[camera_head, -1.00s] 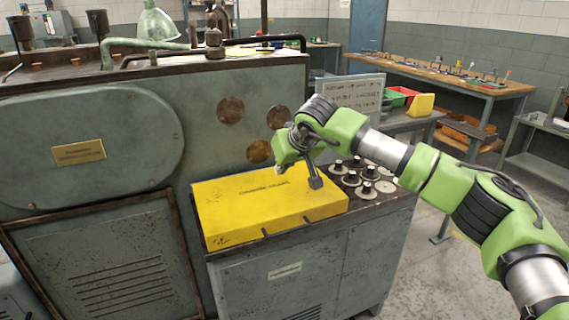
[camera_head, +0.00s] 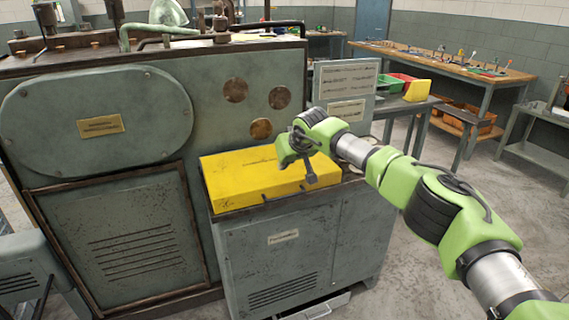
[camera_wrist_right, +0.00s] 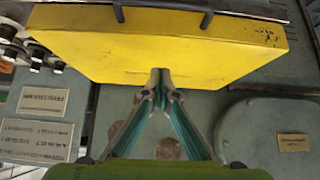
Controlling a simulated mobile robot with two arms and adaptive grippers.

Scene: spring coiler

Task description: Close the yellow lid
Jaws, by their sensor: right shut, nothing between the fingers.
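The yellow lid (camera_head: 235,182) lies flat on top of the grey cabinet, against the front of the green machine, and looks closed. In the right wrist view the lid (camera_wrist_right: 215,45) fills the upper middle, with dark metal pieces along its far edge. My right gripper (camera_head: 311,179) is at the right part of the lid; its fingers point down. In the right wrist view the gripper (camera_wrist_right: 160,82) is shut and empty, its tips overlapping the lid's edge. I cannot tell whether they touch it. My left gripper is not in view.
The grey cabinet (camera_head: 290,250) stands in front of the large machine (camera_head: 100,120). A sign board (camera_head: 346,80) rises behind my right arm. Round knobs (camera_wrist_right: 30,48) sit beside the lid. A workbench (camera_head: 450,62) stands at the back right; the floor at right is open.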

